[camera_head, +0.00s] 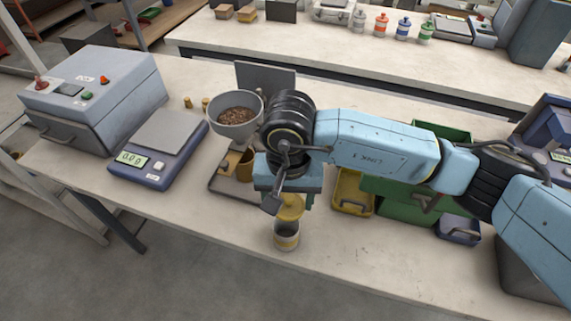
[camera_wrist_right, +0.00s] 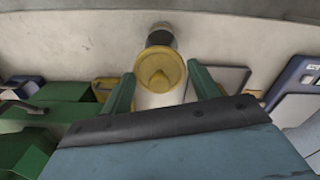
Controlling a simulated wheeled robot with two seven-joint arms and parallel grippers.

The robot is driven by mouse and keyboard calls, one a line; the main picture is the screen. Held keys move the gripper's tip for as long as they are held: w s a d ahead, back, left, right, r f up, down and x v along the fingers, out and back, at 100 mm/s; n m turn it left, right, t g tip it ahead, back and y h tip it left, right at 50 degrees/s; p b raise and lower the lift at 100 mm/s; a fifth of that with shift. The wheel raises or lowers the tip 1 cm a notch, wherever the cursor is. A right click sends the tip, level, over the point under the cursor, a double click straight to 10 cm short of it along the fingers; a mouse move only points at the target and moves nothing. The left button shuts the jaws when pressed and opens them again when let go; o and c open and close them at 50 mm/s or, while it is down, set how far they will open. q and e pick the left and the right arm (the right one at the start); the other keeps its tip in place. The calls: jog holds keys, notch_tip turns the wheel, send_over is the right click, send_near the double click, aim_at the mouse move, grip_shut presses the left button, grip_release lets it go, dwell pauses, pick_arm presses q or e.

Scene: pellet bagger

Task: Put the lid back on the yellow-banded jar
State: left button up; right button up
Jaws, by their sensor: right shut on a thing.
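The yellow lid (camera_head: 291,206) is held between the fingers of my right gripper (camera_head: 288,198), which is shut on it. The pale jar with a yellow band (camera_head: 286,240) stands upright near the front edge of the bench, just below the lid in the head view. Its rim is partly hidden by the lid, and I cannot tell whether they touch. In the wrist view the jar's dark upper part (camera_wrist_right: 160,36) shows beyond the lid. My left gripper is not in view.
A scale (camera_head: 157,150) and a grey machine (camera_head: 97,95) stand to the left. A hopper of pellets (camera_head: 235,116) is behind my gripper. Yellow (camera_head: 352,191) and green bins (camera_head: 405,208) stand to the right. The bench's front edge is close to the jar.

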jog(key=shift+a, duration=0.3)
jog(key=shift+s+f, duration=0.35)
jog(key=shift+f, duration=0.25)
jog(key=shift+f+b, duration=0.35)
notch_tip(320, 180, down, 4)
jog(key=shift+w+d+r+b, duration=0.1)
jog(key=shift+r+b, duration=0.15)
jog(key=shift+b, duration=0.85)
jog(key=shift+f+b, duration=0.25)
jog(key=shift+b, duration=0.05)
jog(key=shift+f, duration=0.25)
pick_arm(q)
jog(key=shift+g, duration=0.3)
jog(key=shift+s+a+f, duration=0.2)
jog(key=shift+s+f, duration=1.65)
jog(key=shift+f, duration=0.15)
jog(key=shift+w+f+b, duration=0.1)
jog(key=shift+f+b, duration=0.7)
jog(key=shift+b, duration=0.25)
